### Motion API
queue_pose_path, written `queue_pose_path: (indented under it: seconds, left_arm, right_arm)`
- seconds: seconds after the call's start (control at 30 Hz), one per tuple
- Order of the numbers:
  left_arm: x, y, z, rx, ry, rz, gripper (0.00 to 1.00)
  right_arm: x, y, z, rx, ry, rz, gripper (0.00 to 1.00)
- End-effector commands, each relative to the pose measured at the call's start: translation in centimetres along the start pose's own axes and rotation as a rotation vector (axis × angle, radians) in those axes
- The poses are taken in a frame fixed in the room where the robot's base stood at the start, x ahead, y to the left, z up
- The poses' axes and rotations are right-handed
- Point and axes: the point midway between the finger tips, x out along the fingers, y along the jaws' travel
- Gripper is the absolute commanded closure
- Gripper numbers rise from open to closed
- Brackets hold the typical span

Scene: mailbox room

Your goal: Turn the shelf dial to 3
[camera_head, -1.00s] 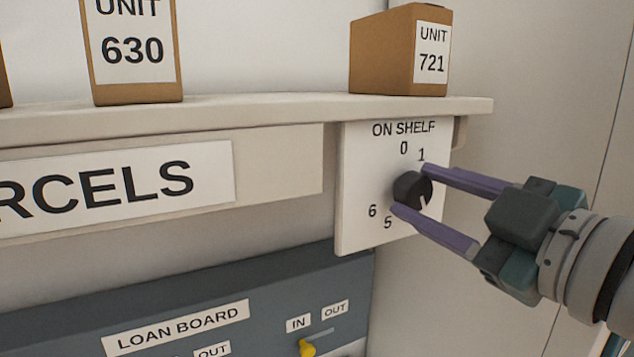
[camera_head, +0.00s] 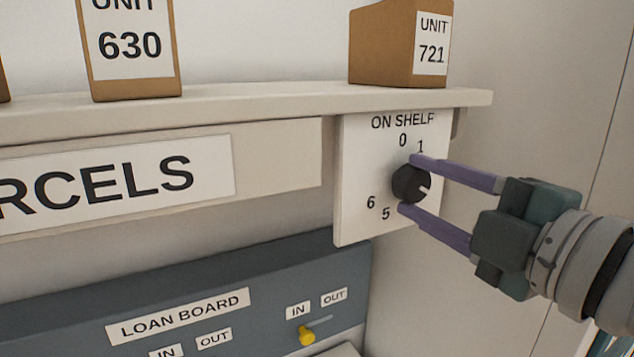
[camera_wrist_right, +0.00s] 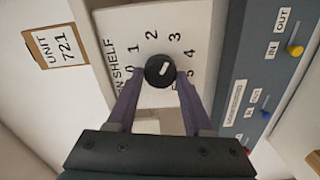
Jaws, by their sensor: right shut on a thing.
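The shelf dial is a round black knob (camera_head: 409,184) with a white mark, on a white panel (camera_head: 352,190) headed ON SHELF. In the head view the mark points right and slightly down; the 0, 1, 5 and 6 show, and the other numbers do not. In the right wrist view the dial (camera_wrist_right: 160,71) shows with numbers around it; I cannot tell exactly which its mark meets. My right gripper (camera_head: 408,183) is shut on the knob, one purple finger above and one below. The right wrist view shows both fingers (camera_wrist_right: 159,84) at its sides. My left gripper is not in view.
Boxes labelled 721 (camera_head: 388,50) and 630 (camera_head: 134,88) stand on the shelf (camera_head: 250,110) above. A blue-grey loan board (camera_head: 270,270) with a yellow slider knob (camera_head: 307,336) is below left. Bare wall lies to the right.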

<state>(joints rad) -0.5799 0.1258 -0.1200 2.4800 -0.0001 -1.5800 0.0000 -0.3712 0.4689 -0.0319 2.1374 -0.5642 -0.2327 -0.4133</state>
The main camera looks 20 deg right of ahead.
Motion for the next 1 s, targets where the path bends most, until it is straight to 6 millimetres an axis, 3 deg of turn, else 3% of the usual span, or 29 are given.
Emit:
queue_pose_path:
  seconds: [0.43, 0.47, 0.7, 1.0]
  left_arm:
    - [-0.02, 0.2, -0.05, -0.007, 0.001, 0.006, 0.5]
    - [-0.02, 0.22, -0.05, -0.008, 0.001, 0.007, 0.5]
    - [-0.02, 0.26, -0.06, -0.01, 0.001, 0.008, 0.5]
    - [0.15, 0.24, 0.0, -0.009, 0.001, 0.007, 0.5]
  right_arm:
    - [0.01, 0.04, -0.08, -0.007, 0.003, 0.001, 1.0]
    - [0.01, 0.04, -0.08, -0.006, 0.002, 0.001, 0.45]
    - [0.01, 0.02, -0.04, -0.006, 0.001, 0.001, 0.19]
    - [-0.22, -0.11, 0.0, -0.006, 0.0, -0.001, 0.19]
